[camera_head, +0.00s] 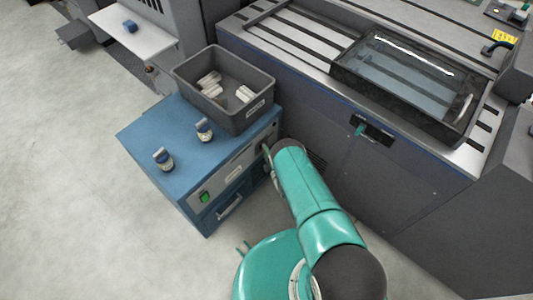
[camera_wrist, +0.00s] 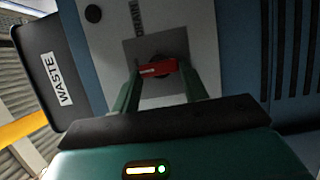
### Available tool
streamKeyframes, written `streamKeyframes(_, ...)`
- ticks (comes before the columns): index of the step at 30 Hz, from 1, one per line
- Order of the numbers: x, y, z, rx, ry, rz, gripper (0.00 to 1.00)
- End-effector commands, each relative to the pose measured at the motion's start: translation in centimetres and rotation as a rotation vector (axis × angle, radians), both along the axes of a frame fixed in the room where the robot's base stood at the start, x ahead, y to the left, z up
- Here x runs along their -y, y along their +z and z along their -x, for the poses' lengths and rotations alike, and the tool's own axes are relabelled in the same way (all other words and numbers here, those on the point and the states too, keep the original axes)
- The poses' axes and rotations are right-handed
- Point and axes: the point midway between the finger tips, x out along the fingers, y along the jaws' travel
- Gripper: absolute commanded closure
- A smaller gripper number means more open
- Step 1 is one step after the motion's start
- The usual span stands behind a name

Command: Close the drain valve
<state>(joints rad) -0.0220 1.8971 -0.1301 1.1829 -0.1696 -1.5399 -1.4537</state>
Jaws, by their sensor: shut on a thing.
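The drain valve's red handle (camera_wrist: 157,69) shows in the wrist view, lying nearly level across a dark round hub on a grey square plate (camera_wrist: 130,50). A label reading DRAIN is above it on the pale panel. My gripper (camera_wrist: 160,75) is shut on the red handle, with one green finger at each end of it. In the head view, my teal arm reaches to the front of the blue cabinet (camera_head: 160,130) and hides the valve and the fingertips.
A grey bin (camera_head: 185,82) with several pale pieces stands on the cabinet; its WASTE label (camera_wrist: 57,78) shows in the wrist view. Two small capped items (camera_head: 204,130) (camera_head: 163,160) stand beside it. The machine with a liquid tray (camera_head: 355,83) is close on the right.

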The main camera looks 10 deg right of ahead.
Motion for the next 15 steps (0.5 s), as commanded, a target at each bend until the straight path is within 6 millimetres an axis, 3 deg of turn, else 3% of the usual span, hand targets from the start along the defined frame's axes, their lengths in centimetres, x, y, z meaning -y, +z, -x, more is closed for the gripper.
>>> streamKeyframes(1,0.14,0.01,0.01,0.000,-0.002,0.002,0.79)
streamKeyframes(2,0.14,0.01,0.01,0.000,-0.002,0.002,0.50)
streamKeyframes(4,0.11,0.01,0.00,0.000,-0.001,0.002,0.36)
streamKeyframes(15,0.11,-0.02,0.32,-0.001,0.000,0.000,0.34)
